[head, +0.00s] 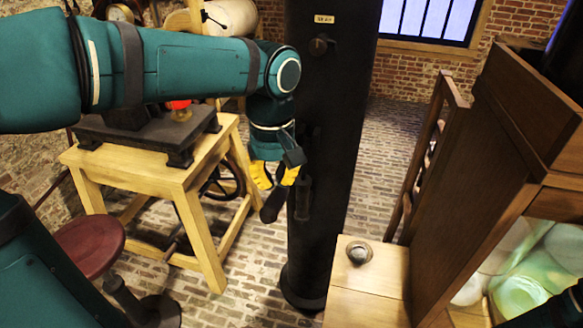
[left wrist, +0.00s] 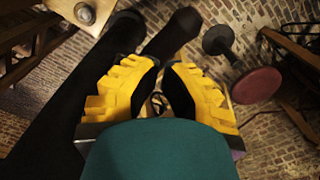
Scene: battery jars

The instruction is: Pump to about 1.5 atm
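A tall black column (head: 325,110) stands in the middle of the head view, with a small pale label and a knob near its top. A dark rod with a rounded end, like a handle (head: 272,204), slants down just below my left gripper (head: 274,178), beside the column. The left gripper's yellow fingers are apart. A round dial (head: 122,12) at the top left is partly cut off and unreadable.
A wooden table (head: 190,178) with a black apparatus stands left of the column. A red stool (head: 90,246) is at lower left. A wooden cabinet (head: 505,150) with glowing jars (head: 525,290) fills the right. Brick floor is clear behind the column.

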